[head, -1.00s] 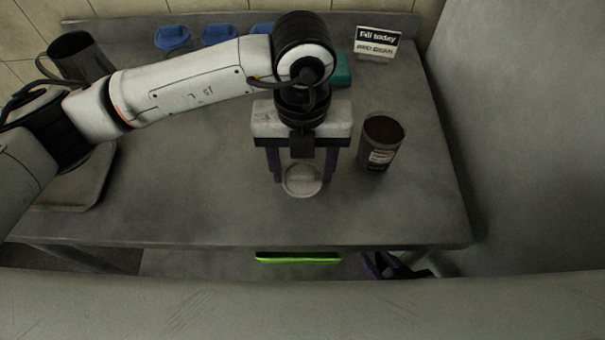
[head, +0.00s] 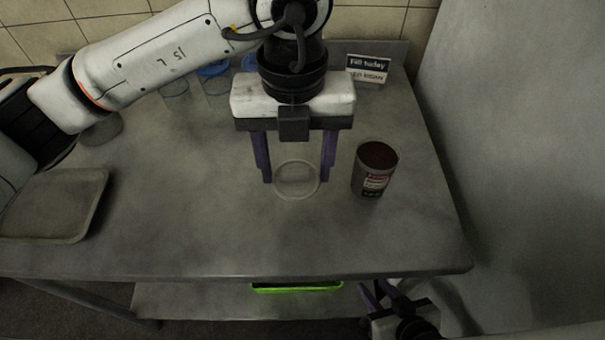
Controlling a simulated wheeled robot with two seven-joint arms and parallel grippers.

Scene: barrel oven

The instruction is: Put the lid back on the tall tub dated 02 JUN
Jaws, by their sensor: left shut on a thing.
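My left gripper (head: 296,180) points down over the worktop, its purple fingers shut on opposite sides of a clear round lid (head: 297,194). An open tub (head: 370,184) with dark contents stands upright just right of the lid, apart from it. The tub has a dark label with red and white print, and its date is too small to read. Its top is uncovered. My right gripper (head: 379,292) is low at the bottom, below the table's front edge, with its fingers apart and nothing seen between them.
A sign reading "Fill today" (head: 367,64) stands at the back. Blue-lidded tubs (head: 214,80) stand behind my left arm. A grey tray (head: 92,222) lies at the left. A green-edged thing (head: 297,289) is on the shelf below. The front middle of the worktop is clear.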

